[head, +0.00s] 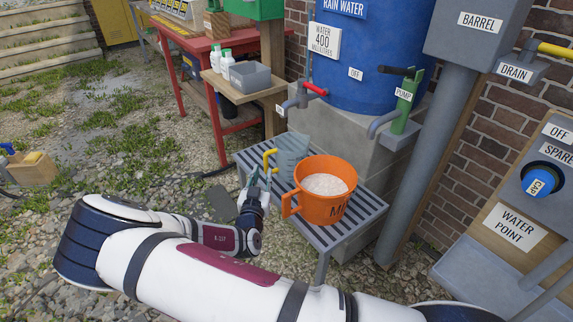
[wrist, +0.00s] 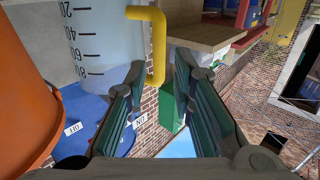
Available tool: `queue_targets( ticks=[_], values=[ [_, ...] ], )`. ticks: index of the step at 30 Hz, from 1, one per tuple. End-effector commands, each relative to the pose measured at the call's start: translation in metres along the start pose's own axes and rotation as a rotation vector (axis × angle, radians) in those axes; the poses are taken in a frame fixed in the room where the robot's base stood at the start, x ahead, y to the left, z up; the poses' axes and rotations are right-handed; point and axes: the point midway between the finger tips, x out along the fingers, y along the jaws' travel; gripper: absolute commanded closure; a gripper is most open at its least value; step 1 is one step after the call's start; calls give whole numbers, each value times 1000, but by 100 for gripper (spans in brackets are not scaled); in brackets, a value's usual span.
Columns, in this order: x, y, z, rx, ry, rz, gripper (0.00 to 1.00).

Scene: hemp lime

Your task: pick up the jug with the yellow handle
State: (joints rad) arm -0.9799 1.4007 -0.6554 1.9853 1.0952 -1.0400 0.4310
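The jug (head: 291,152) is pale, translucent and grey-blue, with a yellow handle (head: 268,158). It stands upright on the slatted grey bench, behind and left of the orange bucket. In the wrist view the jug (wrist: 100,35) shows printed measuring marks, and its yellow handle (wrist: 158,40) hangs toward the gap between my fingers. My gripper (head: 259,181) is at the handle's side of the jug. In the wrist view my gripper (wrist: 159,75) is open, with a finger either side of the handle's end. I cannot tell whether either finger touches it.
An orange bucket (head: 313,207) of white material stands close beside the jug on the slatted bench (head: 352,228). A tap with a red handle (head: 315,89) is above and behind. A wooden shelf (head: 262,92) with a grey tub is at the back left. Open gravel lies left.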

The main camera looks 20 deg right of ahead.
Motion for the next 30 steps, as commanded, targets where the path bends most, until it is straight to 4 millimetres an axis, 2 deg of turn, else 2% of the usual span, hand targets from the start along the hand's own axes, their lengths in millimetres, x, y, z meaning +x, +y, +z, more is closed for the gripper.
queue_targets(
  ticks=[8,18,25,26,27,29,30],
  values=[
    [16,0,0,-1,0,1,77],
    [59,1,0,1,1,1,77],
    [62,1,-1,0,-1,1,77],
    [62,1,-1,0,-1,1,79],
    [62,1,-1,0,-1,1,88],
    [62,1,-1,0,0,1,100],
    [62,1,-1,0,0,1,100]
  ],
)
